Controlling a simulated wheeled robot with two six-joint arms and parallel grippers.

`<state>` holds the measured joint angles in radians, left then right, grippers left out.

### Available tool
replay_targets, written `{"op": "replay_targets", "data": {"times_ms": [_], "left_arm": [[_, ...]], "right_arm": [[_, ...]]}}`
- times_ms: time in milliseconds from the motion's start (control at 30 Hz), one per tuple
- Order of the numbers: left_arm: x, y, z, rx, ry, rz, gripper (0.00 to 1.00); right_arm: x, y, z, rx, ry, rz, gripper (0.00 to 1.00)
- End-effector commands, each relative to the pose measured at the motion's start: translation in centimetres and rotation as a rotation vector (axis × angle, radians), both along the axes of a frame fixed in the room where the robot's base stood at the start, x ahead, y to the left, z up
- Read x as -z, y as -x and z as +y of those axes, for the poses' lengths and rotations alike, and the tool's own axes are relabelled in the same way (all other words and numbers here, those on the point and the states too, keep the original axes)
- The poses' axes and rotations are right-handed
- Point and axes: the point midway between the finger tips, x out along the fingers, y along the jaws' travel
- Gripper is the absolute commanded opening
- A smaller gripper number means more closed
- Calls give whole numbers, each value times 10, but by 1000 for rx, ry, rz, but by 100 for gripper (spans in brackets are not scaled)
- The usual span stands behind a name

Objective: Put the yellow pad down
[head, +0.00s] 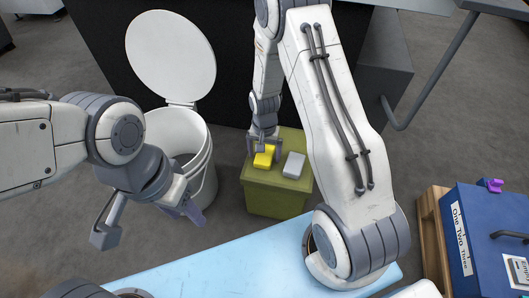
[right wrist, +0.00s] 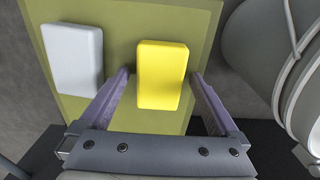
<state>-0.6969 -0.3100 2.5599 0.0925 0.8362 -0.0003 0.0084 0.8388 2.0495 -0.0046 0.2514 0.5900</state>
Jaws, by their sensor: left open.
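The yellow pad (head: 264,156) lies on top of the olive-green box (head: 272,184), next to a light grey pad (head: 294,165). In the right wrist view the yellow pad (right wrist: 162,75) sits between the two purple-grey fingers of my right gripper (right wrist: 160,73). A narrow gap shows on each side of it, so the fingers are open around it. My right gripper (head: 265,153) also shows in the head view, low over the box top. My left gripper (head: 148,222) is open and empty, in front of the white bucket.
A white bucket (head: 204,181) with its lid raised stands left of the box. A light blue surface (head: 230,265) lies in front. A blue case (head: 480,225) with a purple item (head: 495,185) is at the right.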

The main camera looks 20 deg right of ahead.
Motion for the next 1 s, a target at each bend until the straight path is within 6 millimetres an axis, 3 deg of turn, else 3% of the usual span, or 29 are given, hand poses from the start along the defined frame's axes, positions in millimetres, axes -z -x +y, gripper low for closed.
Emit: {"op": "replay_targets", "data": {"times_ms": [267,700,1000], "left_arm": [[-3,0,0,0,0,0,50],[-52,0,0,0,0,0,50],[-64,0,0,0,0,0,50]], "right_arm": [[-7,0,0,0,1,-1,97],[-96,-1,0,0,0,-2,97],[-127,1,4,-14,0,-1,97]]}}
